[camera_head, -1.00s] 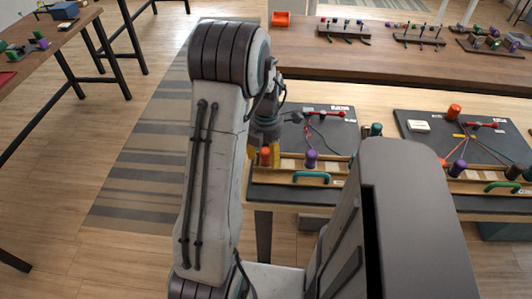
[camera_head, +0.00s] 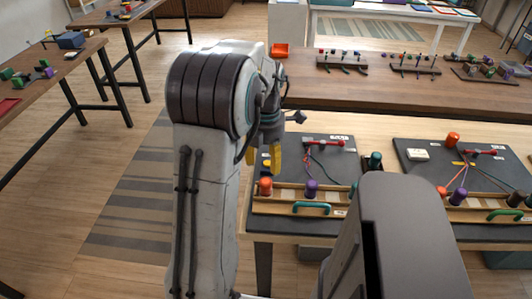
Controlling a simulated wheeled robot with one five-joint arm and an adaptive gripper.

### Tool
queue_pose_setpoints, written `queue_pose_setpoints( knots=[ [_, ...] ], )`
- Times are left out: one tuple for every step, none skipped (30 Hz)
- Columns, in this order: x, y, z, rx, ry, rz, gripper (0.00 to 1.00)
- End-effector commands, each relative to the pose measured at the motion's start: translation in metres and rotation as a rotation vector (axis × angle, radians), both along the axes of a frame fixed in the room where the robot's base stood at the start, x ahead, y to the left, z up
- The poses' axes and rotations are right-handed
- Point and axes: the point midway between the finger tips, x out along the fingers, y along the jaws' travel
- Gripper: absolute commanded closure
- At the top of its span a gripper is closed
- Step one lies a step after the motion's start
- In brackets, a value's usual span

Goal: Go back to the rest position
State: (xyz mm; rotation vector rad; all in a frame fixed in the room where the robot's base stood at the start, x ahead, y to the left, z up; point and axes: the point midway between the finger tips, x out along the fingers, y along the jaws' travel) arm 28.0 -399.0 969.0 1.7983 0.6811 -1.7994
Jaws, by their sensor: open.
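My arm rises in the left middle of the head view. My gripper (camera_head: 277,160), with yellow fingertips, points down behind the arm's elbow, above the left end of the near braiding board (camera_head: 262,207). It is open, and I see nothing held in it. On that board, an orange bobbin (camera_head: 265,187) and a purple bobbin (camera_head: 311,188) stand in the wooden rack. A dark green bobbin (camera_head: 375,161) stands at the board's right side. Thin cords run to a red clamp (camera_head: 324,143) at the back. The arm hides part of the board's left edge.
A second board (camera_head: 413,166) with an orange bobbin (camera_head: 452,139) lies to the right. Side tables stand at the left. The striped rug (camera_head: 130,215) and floor left of my arm are clear.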

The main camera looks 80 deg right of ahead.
Motion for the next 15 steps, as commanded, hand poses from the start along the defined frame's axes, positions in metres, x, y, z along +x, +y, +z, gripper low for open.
queue_pose_setpoints(
  knots=[
    [0.0, 0.0, 0.006, -0.003, 0.0, 0.0, 0.45],
    [0.0, 0.0, 0.009, -0.003, 0.0, 0.0, 0.45],
    [0.0, 0.0, 0.012, -0.003, 0.0, 0.0, 0.45],
    [0.0, 0.0, 0.014, -0.001, 0.0, 0.0, 0.45],
    [0.0, 0.0, 0.016, -0.001, 0.0, 0.0, 0.45],
    [0.0, 0.0, 0.017, -0.001, 0.0, 0.0, 0.45],
    [0.0, 0.0, 0.018, -0.001, 0.0, 0.0, 0.45],
    [0.0, 0.0, 0.019, -0.001, 0.0, 0.0, 0.45],
    [0.0, 0.0, 0.02, 0.0, 0.0, 0.0, 0.45],
    [0.0, 0.0, 0.02, 0.0, 0.0, 0.0, 0.45],
    [0.0, 0.0, 0.021, 0.0, 0.0, 0.0, 0.45],
    [0.0, 0.0, 0.021, 0.001, 0.0, 0.0, 0.45],
    [0.0, 0.0, 0.021, 0.001, 0.0, 0.0, 0.45],
    [0.0, 0.0, 0.021, 0.001, 0.0, 0.0, 0.45],
    [0.0, 0.0, 0.021, 0.001, 0.0, -0.01, 0.45]
  ],
)
